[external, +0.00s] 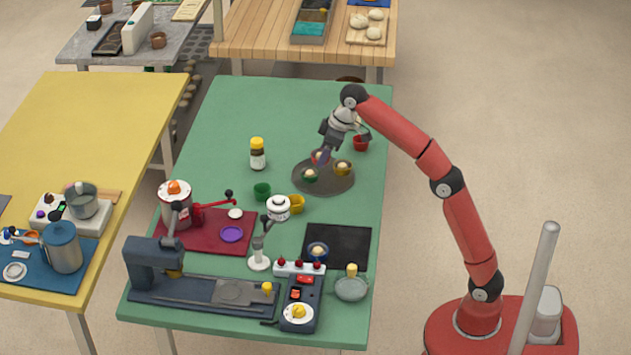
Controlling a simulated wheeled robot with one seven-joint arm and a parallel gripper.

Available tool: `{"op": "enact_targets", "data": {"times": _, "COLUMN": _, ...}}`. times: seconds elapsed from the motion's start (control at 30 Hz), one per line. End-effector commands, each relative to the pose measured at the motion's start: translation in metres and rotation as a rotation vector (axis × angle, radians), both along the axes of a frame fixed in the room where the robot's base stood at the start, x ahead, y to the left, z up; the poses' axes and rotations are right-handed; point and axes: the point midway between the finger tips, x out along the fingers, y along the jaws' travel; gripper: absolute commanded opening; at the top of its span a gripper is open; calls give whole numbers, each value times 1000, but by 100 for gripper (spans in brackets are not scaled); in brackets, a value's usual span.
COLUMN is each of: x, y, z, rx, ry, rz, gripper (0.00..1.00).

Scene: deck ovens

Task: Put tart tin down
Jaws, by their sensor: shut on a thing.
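My gripper (323,155) points down over the round dark tray (325,186) on the green table. It is shut on a small red tart tin (316,159) with pale filling, at the far left part of the tray. The fingers partly hide the tin, and I cannot tell whether it touches the tray. A green tin (310,176) and a yellow tin (343,168), both with pale filling, sit on the tray close by. A blue tin (317,254) with pale filling is on the black mat nearer the front.
A red cup (361,144) stands just beyond the tray, close to my wrist. A yellow-capped jar (257,157) stands left of it. Green (262,192) and yellow (297,204) cups and a white pot (278,209) are front-left. The table's far left is clear.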

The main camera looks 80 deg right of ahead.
Motion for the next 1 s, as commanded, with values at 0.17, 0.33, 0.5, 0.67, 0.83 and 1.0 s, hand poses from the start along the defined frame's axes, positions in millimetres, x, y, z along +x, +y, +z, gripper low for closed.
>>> {"op": "enact_targets", "data": {"times": 0.17, "x": -9, "y": 6, "z": -17, "rx": 0, "ry": 0, "rz": -6, "gripper": 24}}
{"op": "enact_targets", "data": {"times": 0.33, "x": -11, "y": 7, "z": -47, "rx": 2, "ry": 2, "rz": -9, "gripper": 24}}
{"op": "enact_targets", "data": {"times": 0.5, "x": -10, "y": 7, "z": -62, "rx": 1, "ry": 0, "rz": -8, "gripper": 24}}
{"op": "enact_targets", "data": {"times": 0.67, "x": -10, "y": 7, "z": -86, "rx": 2, "ry": 2, "rz": -9, "gripper": 24}}
{"op": "enact_targets", "data": {"times": 0.83, "x": -10, "y": 7, "z": -94, "rx": 2, "ry": 0, "rz": -9, "gripper": 24}}
{"op": "enact_targets", "data": {"times": 1.0, "x": -10, "y": 7, "z": -93, "rx": 1, "ry": 0, "rz": -8, "gripper": 24}}
